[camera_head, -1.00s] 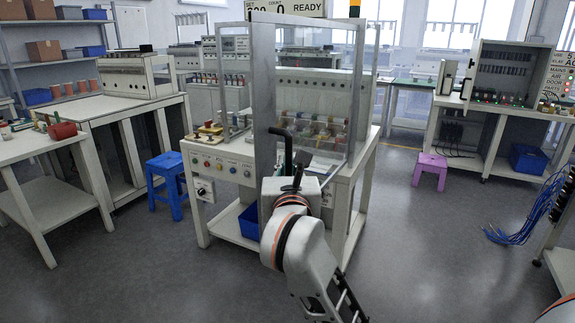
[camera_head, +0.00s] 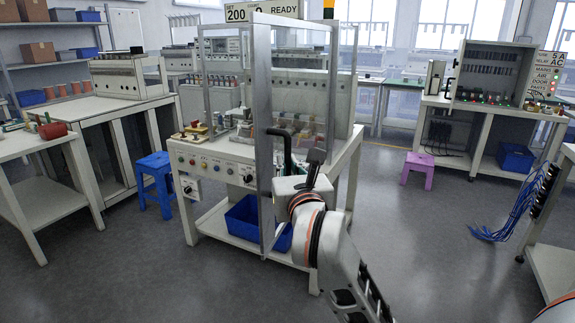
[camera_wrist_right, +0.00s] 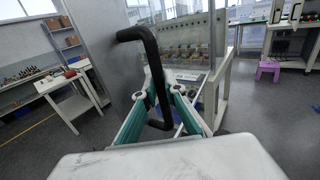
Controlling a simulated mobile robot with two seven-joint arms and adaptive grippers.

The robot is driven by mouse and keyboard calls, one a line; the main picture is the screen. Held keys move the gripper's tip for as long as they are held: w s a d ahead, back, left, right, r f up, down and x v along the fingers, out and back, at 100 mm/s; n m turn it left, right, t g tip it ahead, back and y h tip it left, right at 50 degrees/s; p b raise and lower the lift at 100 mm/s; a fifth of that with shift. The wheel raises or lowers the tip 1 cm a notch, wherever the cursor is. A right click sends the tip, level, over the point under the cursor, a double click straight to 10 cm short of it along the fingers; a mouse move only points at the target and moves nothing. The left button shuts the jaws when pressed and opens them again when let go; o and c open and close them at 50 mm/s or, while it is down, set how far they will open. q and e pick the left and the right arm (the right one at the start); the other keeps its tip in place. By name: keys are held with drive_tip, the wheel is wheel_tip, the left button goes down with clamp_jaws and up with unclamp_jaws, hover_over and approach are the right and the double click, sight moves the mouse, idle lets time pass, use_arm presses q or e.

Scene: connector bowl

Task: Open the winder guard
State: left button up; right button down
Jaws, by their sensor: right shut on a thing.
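The winder guard (camera_head: 300,85) is a clear panel with a grey metal frame at the front of the winder bench. Its near upright edge (camera_head: 264,130) stands out toward me. A black bent handle (camera_head: 285,150) is fixed at this edge. My right gripper (camera_head: 302,178) is at the handle. In the right wrist view the green-padded fingers (camera_wrist_right: 162,98) are closed around the upright part of the black handle (camera_wrist_right: 150,60). The winder's spools and front knobs show left of the guard edge. My left gripper is not in view.
The winder bench (camera_head: 210,165) has a blue bin (camera_head: 243,222) on its lower shelf. A blue stool (camera_head: 155,180) stands to the left and a purple stool (camera_head: 418,168) to the right. Blue cables (camera_head: 515,210) hang at the far right. Open floor lies around the bench.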

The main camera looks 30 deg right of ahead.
idle(0.3)
drive_tip(key=c, duration=2.1)
unclamp_jaws()
drive_tip(key=v, duration=0.7)
drive_tip(key=shift+s, duration=0.25)
